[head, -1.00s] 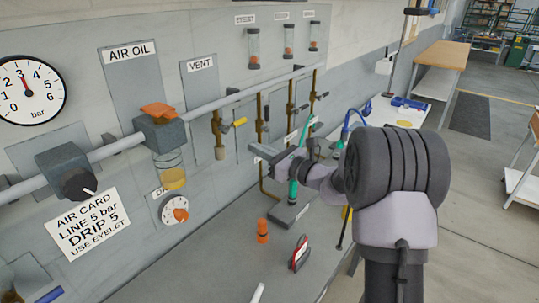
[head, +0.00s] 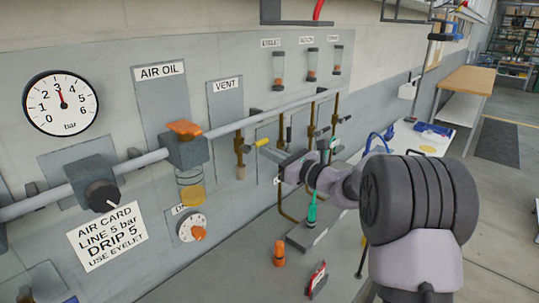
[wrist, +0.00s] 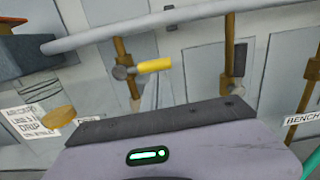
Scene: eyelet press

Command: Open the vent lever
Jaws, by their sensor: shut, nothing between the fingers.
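The vent lever (head: 262,143) has a yellow handle on a brass valve below the VENT plate (head: 225,100). The handle points sideways to the right from the valve, nearly level. In the wrist view the yellow handle (wrist: 155,66) lies just beyond my fingers, with its grey pivot at its left end. My gripper (head: 268,152) is shut and empty, just below and in front of the handle. In the wrist view my gripper (wrist: 156,90) points up towards the handle. I cannot tell whether it touches the handle.
A grey air pipe (wrist: 200,28) runs above the lever. Brass pipes with dark-handled valves (head: 310,125) stand to the right. A green tool (head: 312,208), an orange bottle (head: 279,255) and a red item (head: 317,280) are on the bench below.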

